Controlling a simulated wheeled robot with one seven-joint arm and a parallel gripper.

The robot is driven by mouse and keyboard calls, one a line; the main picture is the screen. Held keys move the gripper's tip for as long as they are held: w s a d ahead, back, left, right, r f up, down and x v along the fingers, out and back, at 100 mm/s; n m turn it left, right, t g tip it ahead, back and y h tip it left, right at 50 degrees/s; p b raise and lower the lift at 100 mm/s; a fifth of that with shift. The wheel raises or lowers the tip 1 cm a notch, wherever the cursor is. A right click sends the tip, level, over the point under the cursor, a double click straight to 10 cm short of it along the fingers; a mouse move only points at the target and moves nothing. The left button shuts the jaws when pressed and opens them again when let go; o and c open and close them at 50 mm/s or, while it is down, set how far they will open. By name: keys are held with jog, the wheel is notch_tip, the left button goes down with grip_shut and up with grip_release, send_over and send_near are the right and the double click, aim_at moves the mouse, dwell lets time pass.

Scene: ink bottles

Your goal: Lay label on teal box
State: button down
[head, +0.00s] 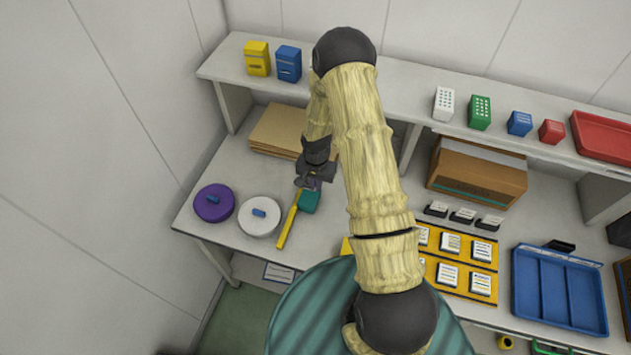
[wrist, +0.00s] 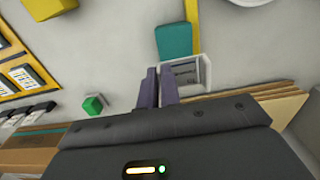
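The teal box (head: 309,202) lies on the workbench just below my gripper (head: 309,182) in the head view. In the wrist view the teal box (wrist: 173,40) is beyond the fingertips, touching or close to a yellow bar (wrist: 193,25). A small white-edged square with grey markings (wrist: 192,72), possibly the label, is beside and partly behind the right finger. I cannot tell whether it is held. The two dark purple fingers (wrist: 158,70) are close together with only a narrow gap. In the head view my gripper hides this square.
The yellow bar (head: 287,226) lies left of the teal box. A white round lid (head: 259,217) and a purple one (head: 213,203) stand farther left. Brown cardboard sheets (head: 272,130) lie behind my gripper. A green cube (wrist: 94,105) is left of the fingers in the wrist view.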

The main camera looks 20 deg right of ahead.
aim_at(316, 201)
notch_tip(316, 201, down, 2)
jog(key=shift+s+d+b, duration=0.1)
jog(key=shift+s+b, duration=0.05)
jog(key=shift+b, duration=0.3)
jog(key=shift+a+f+b, duration=0.25)
jog(key=shift+f+b, duration=0.4)
jog(key=shift+f, duration=0.55)
jog(key=shift+d+f, duration=0.1)
jog(key=shift+f, duration=0.35)
jog(key=shift+f+b, duration=0.6)
jog(key=shift+b, duration=0.15)
jog(key=c, duration=1.5)
grip_release()
jog(key=shift+c, duration=0.2)
jog(key=shift+r, duration=0.1)
notch_tip(316, 201, up, 17)
jog(key=b, duration=0.4)
jog(key=shift+r+b, duration=0.15)
jog(key=shift+b, duration=0.25)
